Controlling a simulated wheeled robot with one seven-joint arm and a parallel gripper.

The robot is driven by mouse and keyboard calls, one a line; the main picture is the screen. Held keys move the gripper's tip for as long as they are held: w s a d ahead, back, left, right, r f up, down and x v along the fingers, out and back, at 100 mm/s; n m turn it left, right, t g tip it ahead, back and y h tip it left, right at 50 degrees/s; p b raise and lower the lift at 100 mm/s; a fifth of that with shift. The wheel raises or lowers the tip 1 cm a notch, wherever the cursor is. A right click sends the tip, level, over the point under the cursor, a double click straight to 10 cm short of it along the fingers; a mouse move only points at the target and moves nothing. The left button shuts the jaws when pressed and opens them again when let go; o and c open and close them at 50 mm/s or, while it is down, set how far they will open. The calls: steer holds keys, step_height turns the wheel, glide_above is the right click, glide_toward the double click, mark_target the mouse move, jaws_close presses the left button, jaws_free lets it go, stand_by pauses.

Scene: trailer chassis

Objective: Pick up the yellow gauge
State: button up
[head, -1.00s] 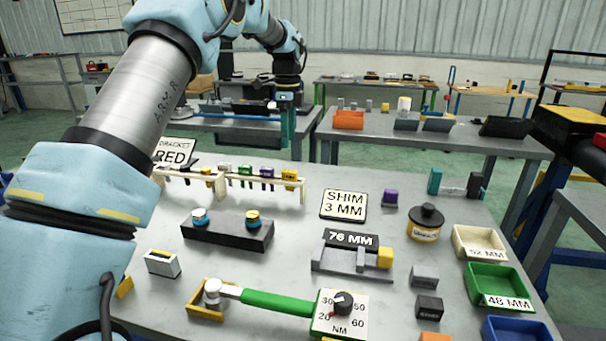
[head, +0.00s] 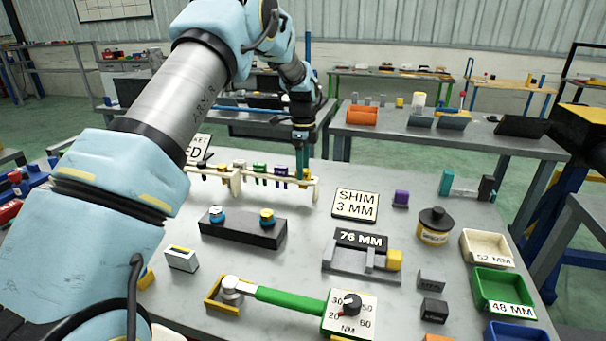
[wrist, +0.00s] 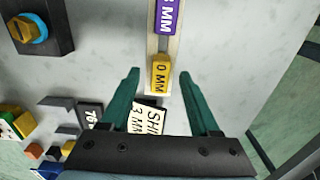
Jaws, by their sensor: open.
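The yellow gauge (wrist: 160,76), its label partly readable as "0 MM", hangs at the right end of the white rack (head: 236,184). In the head view the yellow gauge (head: 305,181) is partly covered by my fingers. My gripper (head: 303,165) points down at that end of the rack, its teal fingers open. In the wrist view my gripper (wrist: 158,74) has one fingertip on each side of the yellow gauge, with a gap on both sides. I cannot tell how far the fingertips are above it.
A purple gauge (wrist: 168,16) hangs beside the yellow one, with several more along the rack. A black block with two knobs (head: 243,229) stands in front. The SHIM 3 MM sign (head: 355,204) is to the right. Table between sign and rack is clear.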

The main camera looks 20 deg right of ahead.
steer(key=shift+c, duration=0.3)
jaws_close()
stand_by(0.4)
